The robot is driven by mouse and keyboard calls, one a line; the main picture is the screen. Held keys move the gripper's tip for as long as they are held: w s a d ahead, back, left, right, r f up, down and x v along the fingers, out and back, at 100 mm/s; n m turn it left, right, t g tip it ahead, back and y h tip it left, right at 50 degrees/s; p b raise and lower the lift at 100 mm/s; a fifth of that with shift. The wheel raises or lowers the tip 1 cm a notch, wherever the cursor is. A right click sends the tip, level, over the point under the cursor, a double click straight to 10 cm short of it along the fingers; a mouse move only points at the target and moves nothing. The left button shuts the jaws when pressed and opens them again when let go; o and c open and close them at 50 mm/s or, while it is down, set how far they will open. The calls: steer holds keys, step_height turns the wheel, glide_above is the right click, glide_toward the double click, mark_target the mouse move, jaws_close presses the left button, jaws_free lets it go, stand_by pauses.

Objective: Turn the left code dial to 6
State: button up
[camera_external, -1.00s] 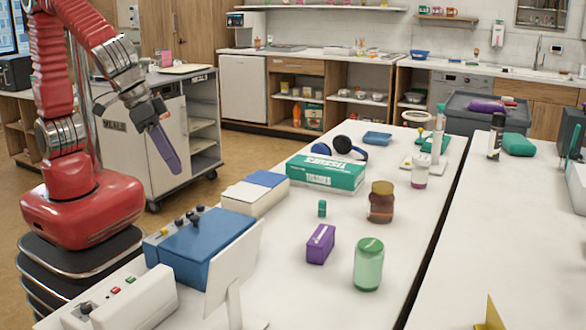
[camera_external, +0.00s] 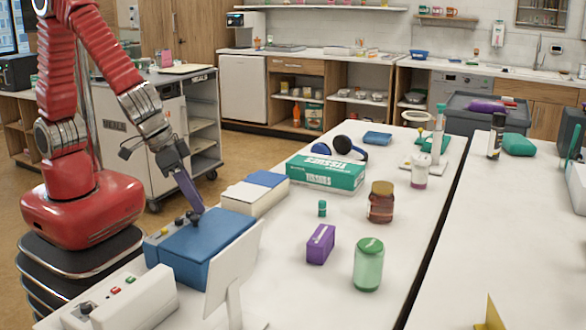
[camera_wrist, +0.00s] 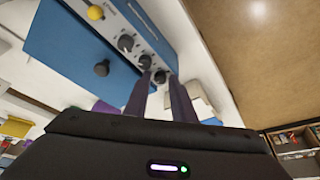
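A blue box (camera_external: 200,250) with a pale control strip stands on the bench's near left. In the wrist view, the strip (camera_wrist: 150,30) carries three dark dials in a row, near (camera_wrist: 125,43), middle (camera_wrist: 145,61) and far (camera_wrist: 160,76), plus a yellow knob (camera_wrist: 95,12). My gripper (camera_external: 198,208) points down at the strip's far end. Its fingers (camera_wrist: 156,84) are apart, with the far dial showing between or just beyond the tips. I cannot tell contact. Dial markings are too small to read.
A cream box with a blue lid (camera_external: 252,195) stands just behind the blue box. A white panel on a stand (camera_external: 232,270) rises at its right. A white control box (camera_external: 130,300) lies in front. The bench (camera_external: 280,275) right of the panel is partly clear.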

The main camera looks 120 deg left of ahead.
steer(key=shift+c, duration=0.2)
jaws_close()
